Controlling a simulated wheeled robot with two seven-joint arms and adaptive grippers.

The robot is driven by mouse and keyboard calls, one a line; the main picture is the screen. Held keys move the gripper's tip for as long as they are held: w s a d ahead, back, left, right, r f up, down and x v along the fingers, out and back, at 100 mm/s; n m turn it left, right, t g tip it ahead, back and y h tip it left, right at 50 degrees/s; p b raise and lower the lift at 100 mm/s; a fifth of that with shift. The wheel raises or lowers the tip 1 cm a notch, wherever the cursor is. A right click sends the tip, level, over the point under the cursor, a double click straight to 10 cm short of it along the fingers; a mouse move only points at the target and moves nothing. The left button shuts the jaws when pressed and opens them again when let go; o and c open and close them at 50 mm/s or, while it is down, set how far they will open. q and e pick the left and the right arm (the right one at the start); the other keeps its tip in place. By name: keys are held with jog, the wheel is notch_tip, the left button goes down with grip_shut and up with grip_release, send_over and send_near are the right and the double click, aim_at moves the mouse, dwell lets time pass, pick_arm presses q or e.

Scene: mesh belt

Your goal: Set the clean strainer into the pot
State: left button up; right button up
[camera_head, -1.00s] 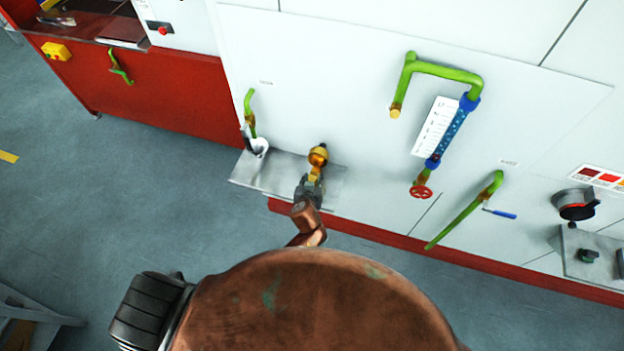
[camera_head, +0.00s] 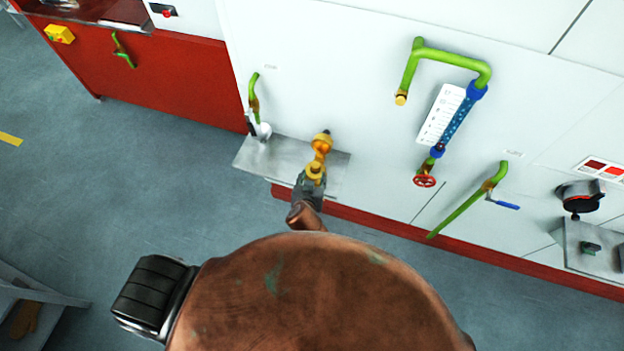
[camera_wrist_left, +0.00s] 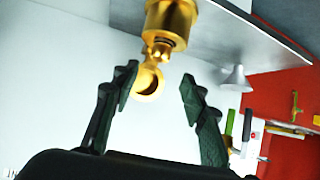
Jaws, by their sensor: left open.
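A brass-gold piece (camera_head: 321,145), which I take to be the strainer, stands on the metal shelf (camera_head: 285,163) by the white wall. In the left wrist view, where the shelf is at the top, it is a gold cylinder (camera_wrist_left: 171,22) with a ring-shaped end. A pale flared vessel (camera_head: 262,131), possibly the pot, stands left of it on the shelf and also shows in the left wrist view (camera_wrist_left: 235,79). My left gripper (camera_head: 311,183) is open at the gold piece. Its fingertips (camera_wrist_left: 158,84) appear on either side of the gold ring; contact is unclear. My right gripper is not in view.
Green pipes with a red handwheel (camera_head: 424,181) and a blue-handled valve (camera_head: 507,205) are on the wall at right. A short green pipe (camera_head: 253,95) hangs above the pale vessel. A red cabinet (camera_head: 165,75) is at left. Open grey floor (camera_head: 110,190) lies at lower left.

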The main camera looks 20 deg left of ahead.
pick_arm(q)
jog(key=s+a+f+m+g+h, duration=0.15)
jog(key=s+f, duration=0.35)
jog(key=f, duration=0.6)
jog(key=s+a+f+m+g, duration=0.15)
jog(key=s+f, duration=0.35)
jog(key=f, duration=0.6)
jog(key=s+a+f+m+g, duration=0.1)
jog(key=s+a+f+g, duration=0.3)
jog(key=f, duration=0.7)
jog(key=s+a+f+g, duration=0.1)
jog(key=s+a+f, duration=0.2)
jog(key=s, duration=0.7)
jog(key=s+a+f+g, duration=0.1)
jog(key=s+a+f, duration=0.3)
jog(key=s+f, duration=0.4)
jog(key=s+a+f, duration=0.4)
jog(key=s+f, duration=0.2)
jog(key=s, duration=0.8)
jog(key=shift+s+a+f+n+g, duration=0.15)
jog(key=shift+s+a+n+g, duration=0.05)
jog(key=shift+n+g, duration=0.2)
notch_tip(320, 180, down, 12)
jog(key=s+b, duration=0.1)
jog(key=b, duration=1.1)
